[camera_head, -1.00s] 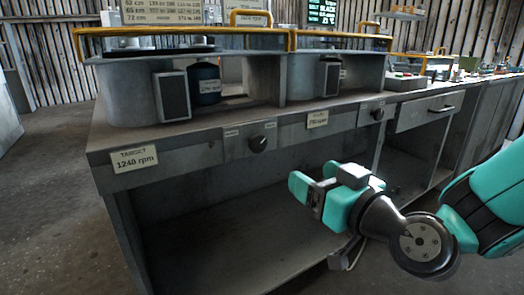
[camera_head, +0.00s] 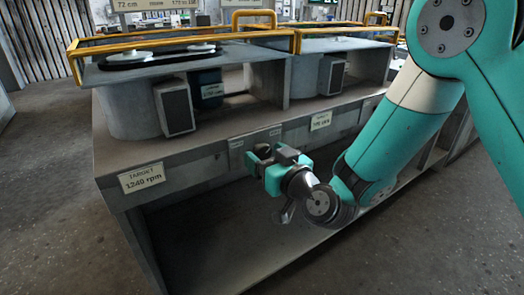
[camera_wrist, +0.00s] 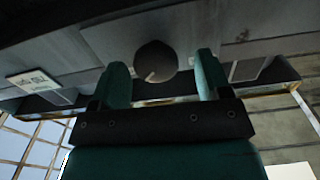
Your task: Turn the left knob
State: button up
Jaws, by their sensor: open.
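The left knob (camera_wrist: 156,61) is a dark round dial with a pale pointer line, set on a grey panel. In the wrist view it shows between the two teal fingertips of my gripper (camera_wrist: 163,72), a little nearer the left finger. Clear space shows on both sides of it, and I cannot tell how deep the fingers reach. In the head view my gripper (camera_head: 264,155) is at the front of the bench, over the left control panel (camera_head: 238,148), and hides the knob. My gripper is open and empty.
A target plate (camera_head: 142,177) reading about 1240 rpm is on the bench front (camera_head: 190,167), left of my gripper. A second plate (camera_head: 320,121) is to its right. Blower housings with yellow rails (camera_head: 185,41) stand on top. The floor (camera_head: 60,220) at left is clear.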

jog(key=shift+w+d+f, duration=0.1)
jog(key=shift+d, duration=0.15)
jog(key=shift+c, duration=0.3)
jog(key=c, duration=0.9)
jog(key=shift+m, duration=0.3)
jog(key=m, duration=1.1)
jog(key=shift+m, duration=0.3)
